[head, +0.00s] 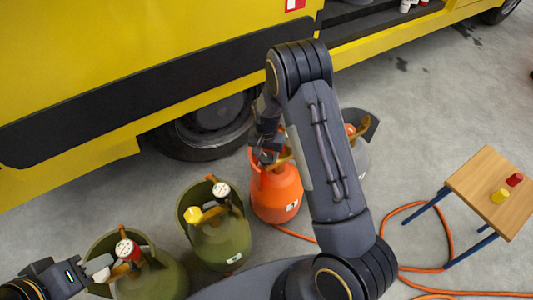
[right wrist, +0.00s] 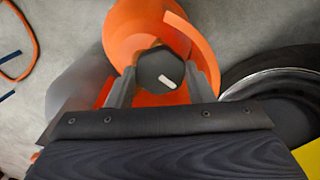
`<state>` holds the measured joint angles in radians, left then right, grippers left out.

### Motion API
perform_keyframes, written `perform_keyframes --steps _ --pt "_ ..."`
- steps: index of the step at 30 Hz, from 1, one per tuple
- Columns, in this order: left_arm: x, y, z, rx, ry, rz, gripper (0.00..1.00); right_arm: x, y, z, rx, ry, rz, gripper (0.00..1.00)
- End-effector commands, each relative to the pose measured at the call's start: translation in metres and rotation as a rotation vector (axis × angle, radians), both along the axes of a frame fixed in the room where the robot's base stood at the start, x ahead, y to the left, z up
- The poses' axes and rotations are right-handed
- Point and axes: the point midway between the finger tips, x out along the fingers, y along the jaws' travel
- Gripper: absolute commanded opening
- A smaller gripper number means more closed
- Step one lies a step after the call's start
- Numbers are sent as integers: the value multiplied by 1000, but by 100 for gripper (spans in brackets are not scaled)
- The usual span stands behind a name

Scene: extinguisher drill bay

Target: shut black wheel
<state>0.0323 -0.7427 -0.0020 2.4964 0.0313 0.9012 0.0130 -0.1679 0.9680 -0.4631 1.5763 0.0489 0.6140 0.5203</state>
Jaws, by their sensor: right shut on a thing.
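The black wheel (right wrist: 158,68), a hexagonal knob with a white mark, sits on top of an orange cylinder (head: 277,197). The cylinder also fills the upper middle of the right wrist view (right wrist: 125,30). My right gripper (right wrist: 162,80) has one finger on each side of the wheel and is shut on it. In the head view my right gripper (head: 267,148) is over the cylinder's top and hides the wheel. My left gripper (head: 98,268) is at the lower left, beside a green cylinder (head: 155,280) with a red-and-white fitting; its jaw opening is unclear.
A second green cylinder (head: 222,243) with a yellow knob stands left of the orange one. A grey cylinder (head: 360,157) is partly behind my right arm. A yellow truck (head: 100,60) is behind. A small table (head: 487,180) and orange hose (head: 447,225) are at right.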

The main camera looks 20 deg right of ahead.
Motion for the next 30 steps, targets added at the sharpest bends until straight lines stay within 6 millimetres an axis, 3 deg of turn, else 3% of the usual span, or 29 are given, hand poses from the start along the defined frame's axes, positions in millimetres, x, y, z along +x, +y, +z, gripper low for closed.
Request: perform_keyframes --steps 4,5,9,19,30 --pt "0 0 0 0 0 0 36 1 0 1 1 -2 -4 25" --pt "0 0 0 0 0 0 36 1 0 1 1 -2 -4 51" --pt "0 0 0 0 0 0 36 0 0 0 1 -2 -3 69" --pt "0 0 2 0 0 0 36 1 0 5 1 -2 -1 69" --pt "0 0 18 0 0 0 36 1 0 63 0 -3 -2 69"
